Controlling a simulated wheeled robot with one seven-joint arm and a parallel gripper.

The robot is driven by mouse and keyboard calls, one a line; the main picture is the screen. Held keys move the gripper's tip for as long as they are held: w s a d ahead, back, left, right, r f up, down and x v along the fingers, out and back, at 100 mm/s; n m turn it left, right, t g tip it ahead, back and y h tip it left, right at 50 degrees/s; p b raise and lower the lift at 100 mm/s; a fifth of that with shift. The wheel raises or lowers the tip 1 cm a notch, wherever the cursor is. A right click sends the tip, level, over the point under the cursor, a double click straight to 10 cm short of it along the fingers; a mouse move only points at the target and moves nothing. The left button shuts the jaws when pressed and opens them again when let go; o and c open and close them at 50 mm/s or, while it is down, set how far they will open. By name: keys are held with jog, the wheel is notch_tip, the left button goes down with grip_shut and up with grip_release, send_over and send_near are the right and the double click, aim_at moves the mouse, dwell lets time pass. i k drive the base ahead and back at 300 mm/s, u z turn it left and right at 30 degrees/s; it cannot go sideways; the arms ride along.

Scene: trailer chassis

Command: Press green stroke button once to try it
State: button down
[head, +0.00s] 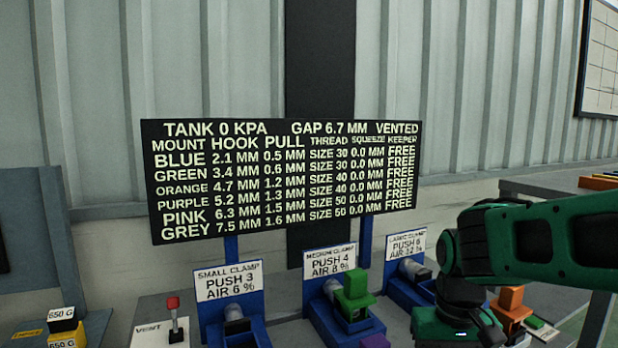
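I cannot identify a green stroke button for certain in the head view. A green block (354,294) sits on the blue medium clamp stand (322,318), whose sign reads "PUSH 4, AIR 8 %". A small green patch (535,323) shows at the right, beyond my arm, too small to tell what it is. My green and black arm comes in from the right edge and bends down to the bottom edge. My gripper's fingertips are below the picture, so their state is hidden.
A black readout board (282,180) shows tank 0 kPa, vented. The small clamp (230,310) and large clamp (407,272) flank the medium one. A red-topped vent lever (173,318) and 650 g weights (63,325) stand left. An orange block (511,306) stands beside my arm.

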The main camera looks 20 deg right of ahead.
aim_at(534, 322)
jog(key=z, duration=1.75)
